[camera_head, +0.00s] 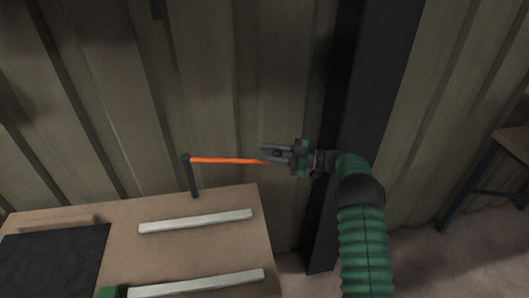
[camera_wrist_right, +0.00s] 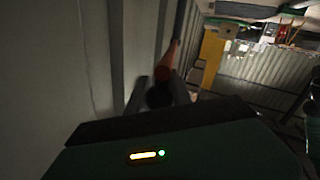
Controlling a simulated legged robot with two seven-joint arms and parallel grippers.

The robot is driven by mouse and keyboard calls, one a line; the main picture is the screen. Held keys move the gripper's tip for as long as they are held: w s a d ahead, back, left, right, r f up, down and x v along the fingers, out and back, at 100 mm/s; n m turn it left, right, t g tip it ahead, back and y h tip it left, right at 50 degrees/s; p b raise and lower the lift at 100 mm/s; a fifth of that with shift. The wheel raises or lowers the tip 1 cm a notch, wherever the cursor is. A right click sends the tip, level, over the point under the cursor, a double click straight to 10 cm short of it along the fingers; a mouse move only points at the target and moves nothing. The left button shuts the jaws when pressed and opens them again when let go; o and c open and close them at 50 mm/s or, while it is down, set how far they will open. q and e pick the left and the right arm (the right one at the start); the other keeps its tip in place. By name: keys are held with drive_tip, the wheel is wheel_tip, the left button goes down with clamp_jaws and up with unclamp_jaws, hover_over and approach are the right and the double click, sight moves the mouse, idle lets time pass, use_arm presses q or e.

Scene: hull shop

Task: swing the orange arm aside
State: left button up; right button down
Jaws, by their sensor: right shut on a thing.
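The orange arm (camera_head: 225,160) is a thin bar that reaches level to the right from the top of a short dark post (camera_head: 193,177) at the table's back edge. My right gripper (camera_head: 268,155) is shut on the right end of the orange arm, past the table's right edge. In the right wrist view the orange arm (camera_wrist_right: 166,62) runs away from the dark fingers (camera_wrist_right: 158,92), which hide its near end. My left gripper is not in view.
The wooden table (camera_head: 130,220) bears two pale bars (camera_head: 195,221) (camera_head: 197,284) and a dark mat (camera_head: 52,262). A ribbed wall (camera_head: 220,80) and a dark upright column (camera_head: 345,110) stand close behind. Another table (camera_head: 515,143) stands at the far right.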

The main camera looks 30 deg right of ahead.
drive_tip(key=shift+w, duration=0.1)
idle(0.3)
drive_tip(key=c, duration=1.1)
unclamp_jaws()
drive_tip(key=shift+c, duration=0.2)
drive_tip(key=shift+d, duration=0.1)
drive_tip(key=v, duration=0.7)
drive_tip(key=shift+d, duration=0.25)
drive_tip(key=shift+f, duration=0.1)
drive_tip(key=shift+f, duration=0.1)
